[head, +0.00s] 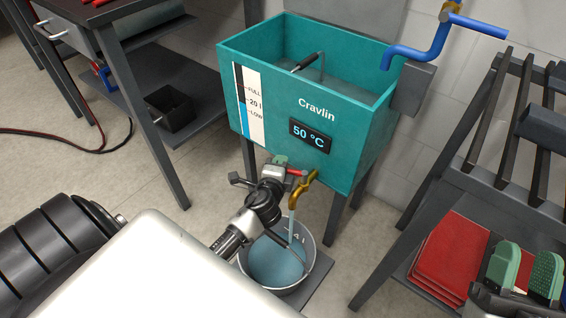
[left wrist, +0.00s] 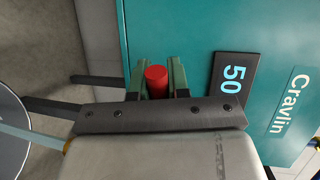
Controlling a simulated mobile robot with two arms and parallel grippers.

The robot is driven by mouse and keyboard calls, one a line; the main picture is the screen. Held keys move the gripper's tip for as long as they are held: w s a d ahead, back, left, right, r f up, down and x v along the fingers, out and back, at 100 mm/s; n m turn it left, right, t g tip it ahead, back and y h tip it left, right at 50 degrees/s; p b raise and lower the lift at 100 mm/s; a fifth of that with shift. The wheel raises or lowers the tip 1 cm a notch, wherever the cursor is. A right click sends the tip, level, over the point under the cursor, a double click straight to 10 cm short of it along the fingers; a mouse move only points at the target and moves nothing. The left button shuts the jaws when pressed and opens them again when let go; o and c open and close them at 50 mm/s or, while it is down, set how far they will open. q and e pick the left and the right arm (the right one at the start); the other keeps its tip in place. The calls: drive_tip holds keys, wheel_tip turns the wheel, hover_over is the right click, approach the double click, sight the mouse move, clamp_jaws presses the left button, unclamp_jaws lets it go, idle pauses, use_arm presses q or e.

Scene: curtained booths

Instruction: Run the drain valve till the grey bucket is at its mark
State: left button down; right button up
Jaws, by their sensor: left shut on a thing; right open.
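The teal Cravlin tank (head: 290,95) reads 50 °C, and its gauge (head: 251,105) shows blue up to about the 20 l line. A brass drain valve (head: 305,188) at its lower front has a red handle (head: 297,172), whose red end also shows in the left wrist view (left wrist: 156,80). My left gripper (head: 283,166) is shut on this handle. A pale stream runs from the spout into the grey bucket (head: 312,250). Bluish water (head: 275,262) stands in it, its surface close below the 4 l mark; the arm partly hides the bucket. My right gripper (head: 523,270) is open and empty.
A blue pipe (head: 440,45) with a tap handle is at the tank's upper right. A dark slatted rack (head: 490,120) with red folded cloths (head: 450,255) stands at right. A workbench with a black bin (head: 170,105) stands at left. A red cable lies on the floor.

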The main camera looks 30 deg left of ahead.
use_arm(q)
drive_tip(key=shift+s, duration=0.1)
use_arm(e)
drive_tip(key=shift+r, duration=0.1)
use_arm(q)
drive_tip(key=c, duration=1.1)
unclamp_jaws()
drive_tip(key=shift+d, duration=0.1)
drive_tip(key=p+v, duration=0.1)
drive_tip(key=v, duration=0.9)
drive_tip(key=shift+s+p, duration=0.3)
drive_tip(key=shift+s, duration=0.05)
use_arm(e)
drive_tip(key=shift+w+d+f+g+h, duration=0.1)
drive_tip(key=shift+w+f+g+h, duration=0.2)
drive_tip(key=shift+f+g, duration=0.4)
drive_tip(key=shift+w+a+f+g+h, duration=0.15)
drive_tip(key=shift+w+f+g, duration=0.25)
drive_tip(key=shift+f+g, duration=0.3)
drive_tip(key=shift+w+d+f+g+h, duration=0.15)
drive_tip(key=shift+w+f+g+h, duration=0.15)
drive_tip(key=shift+f+g, duration=0.35)
use_arm(q)
drive_tip(key=shift+d+r, duration=0.1)
drive_tip(key=shift+d, duration=0.05)
